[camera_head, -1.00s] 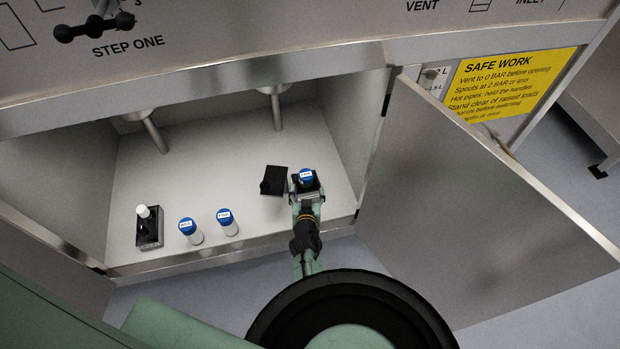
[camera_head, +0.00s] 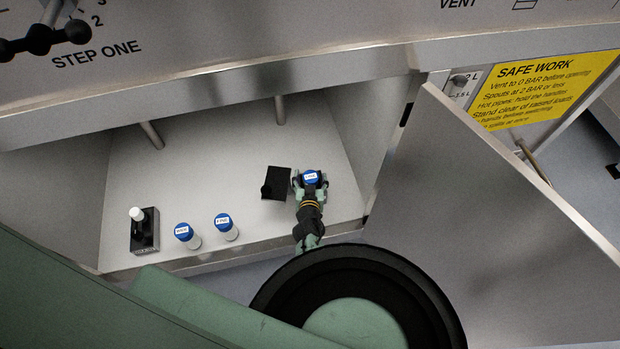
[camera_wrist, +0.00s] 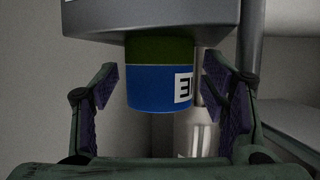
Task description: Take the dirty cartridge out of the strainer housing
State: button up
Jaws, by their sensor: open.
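The cartridge in the strainer housing has a blue cap (camera_head: 311,177) with a white label. The wrist view appears upside down; there the blue cap (camera_wrist: 158,88) joins a green body (camera_wrist: 160,48) that enters a grey metal housing (camera_wrist: 150,18). My gripper (camera_head: 310,182) is open, with one finger on each side of the cap. In the wrist view my gripper (camera_wrist: 160,85) leaves a gap on the left; contact on the right cannot be told. In the head view the housing is mostly hidden by my gripper.
A black block or plate (camera_head: 275,183) lies just left of my gripper. Two blue-capped white cylinders (camera_head: 187,235) (camera_head: 226,227) and a black holder with a white-topped piece (camera_head: 145,230) stand further left. Pipes (camera_head: 279,110) hang above. An open door (camera_head: 480,200) bounds the right.

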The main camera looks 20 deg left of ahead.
jog(key=shift+w, duration=0.1)
jog(key=shift+r, duration=0.1)
jog(key=c, duration=1.4)
